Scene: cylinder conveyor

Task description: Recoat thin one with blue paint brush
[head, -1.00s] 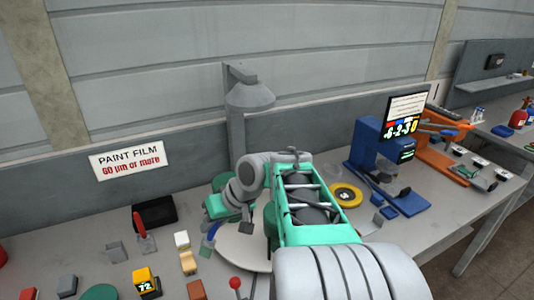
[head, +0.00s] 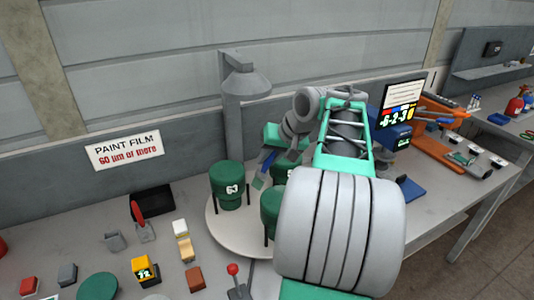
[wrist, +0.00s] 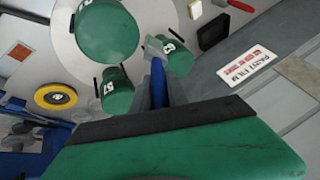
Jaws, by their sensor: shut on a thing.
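My gripper (wrist: 158,92) is shut on the blue paint brush (wrist: 157,78), whose pale grey-green tip points away from my palm. The brush (head: 268,158) also shows in the head view, behind the turntable's cylinders. Green cylinders stand on the round pale turntable (head: 228,232). The one marked 63 (head: 230,188) is at left; the wrist view shows it (wrist: 178,62) just right of the brush tip. The one marked 57 (wrist: 115,95) is left of the brush; my arm partly hides it in the head view (head: 281,171). A front cylinder (head: 269,208) shows no readable number. Brush contact cannot be told.
A grey lamp post (head: 232,115) rises behind the turntable. A red-knobbed lever (head: 233,270) stands in front. Small blocks, a yellow gauge reading 72 (head: 146,271) and a black box (head: 158,207) lie left. A sign (head: 125,149) reads 60 µm or more.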

